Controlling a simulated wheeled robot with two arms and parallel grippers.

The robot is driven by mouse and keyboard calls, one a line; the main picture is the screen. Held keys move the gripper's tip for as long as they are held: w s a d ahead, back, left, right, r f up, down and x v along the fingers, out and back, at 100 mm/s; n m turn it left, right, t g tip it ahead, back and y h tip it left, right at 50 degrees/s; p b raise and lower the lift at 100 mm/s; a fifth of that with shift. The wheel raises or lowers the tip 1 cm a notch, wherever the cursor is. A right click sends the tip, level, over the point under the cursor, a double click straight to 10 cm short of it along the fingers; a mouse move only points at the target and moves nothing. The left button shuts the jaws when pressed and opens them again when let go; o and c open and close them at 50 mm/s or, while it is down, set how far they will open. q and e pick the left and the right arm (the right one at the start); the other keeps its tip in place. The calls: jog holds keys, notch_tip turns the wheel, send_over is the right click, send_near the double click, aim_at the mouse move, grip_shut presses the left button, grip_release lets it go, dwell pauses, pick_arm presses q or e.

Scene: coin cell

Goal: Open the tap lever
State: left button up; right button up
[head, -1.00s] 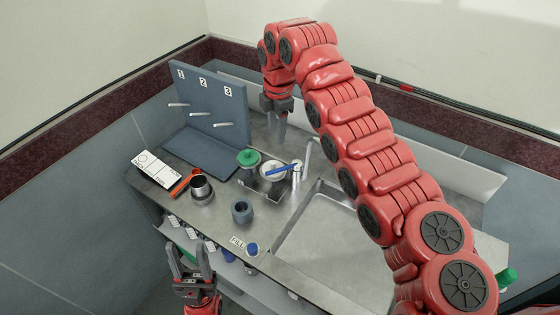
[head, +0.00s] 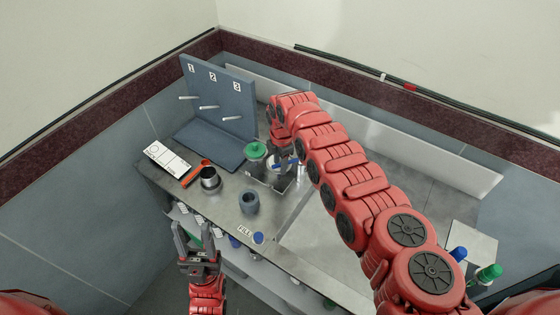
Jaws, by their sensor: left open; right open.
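The tap's blue lever (head: 287,161) shows at the back edge of the sink, beside the white-topped canister. Only part of the lever is visible; my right arm hides most of the tap's post and spout. My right gripper (head: 283,153) points down, open, right at the lever. I cannot tell whether its fingers touch the lever or straddle it. My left gripper (head: 198,240) is open and empty, in front of the counter's front edge, well away from the tap.
A green-lidded jar (head: 255,150) stands close left of the tap. A grey cup (head: 249,202), a steel pot (head: 210,178) and a white card (head: 166,158) are on the counter. A grey pegboard stand (head: 220,100) numbered 1 to 3 rises behind.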

grip_shut()
dwell(1.5)
